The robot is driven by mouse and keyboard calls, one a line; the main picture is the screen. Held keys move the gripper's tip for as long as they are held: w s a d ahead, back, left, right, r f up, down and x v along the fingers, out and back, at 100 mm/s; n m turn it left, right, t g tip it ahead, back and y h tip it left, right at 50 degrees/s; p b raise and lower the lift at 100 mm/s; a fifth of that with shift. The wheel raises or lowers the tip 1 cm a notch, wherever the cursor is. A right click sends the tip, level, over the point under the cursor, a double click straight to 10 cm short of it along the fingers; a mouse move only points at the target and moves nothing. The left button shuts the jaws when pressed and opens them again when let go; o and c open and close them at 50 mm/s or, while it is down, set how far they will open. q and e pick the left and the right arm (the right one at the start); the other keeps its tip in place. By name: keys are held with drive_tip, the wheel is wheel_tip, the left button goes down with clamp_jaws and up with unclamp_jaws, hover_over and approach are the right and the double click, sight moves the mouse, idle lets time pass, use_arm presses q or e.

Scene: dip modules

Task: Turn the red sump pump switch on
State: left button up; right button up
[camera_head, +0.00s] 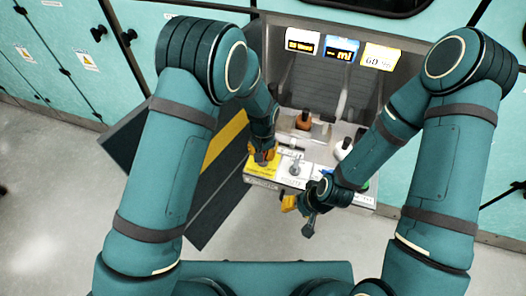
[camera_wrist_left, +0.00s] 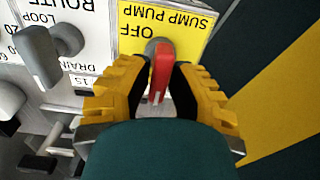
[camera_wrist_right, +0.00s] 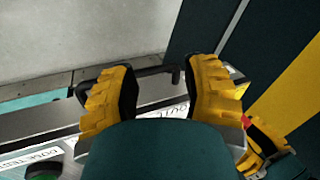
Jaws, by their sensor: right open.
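The red sump pump switch (camera_wrist_left: 161,72) stands on the panel by the yellow label (camera_wrist_left: 185,30), which reads SUMP PUMP and OFF. My left gripper (camera_wrist_left: 161,95) has its fingers on either side of the red handle; whether both pads touch it is unclear. In the head view the left gripper (camera_head: 262,154) is over the panel's left end and hides the switch. My right gripper (camera_wrist_right: 162,90) is open, with nothing between its fingers. In the head view the right gripper (camera_head: 298,215) is at the panel's front edge, right of the left one.
A grey knob (camera_wrist_left: 62,40) is beside the yellow label, on a white ROUTE label. An orange-brown knob (camera_head: 304,121) and a white knob (camera_head: 345,145) are farther back. Three small displays (camera_head: 341,50) are at the back. A black-and-yellow striped surface (camera_head: 222,140) is left of the panel.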

use_arm(q)
drive_tip(key=shift+o, duration=1.3)
wheel_tip(320, 180, up, 12)
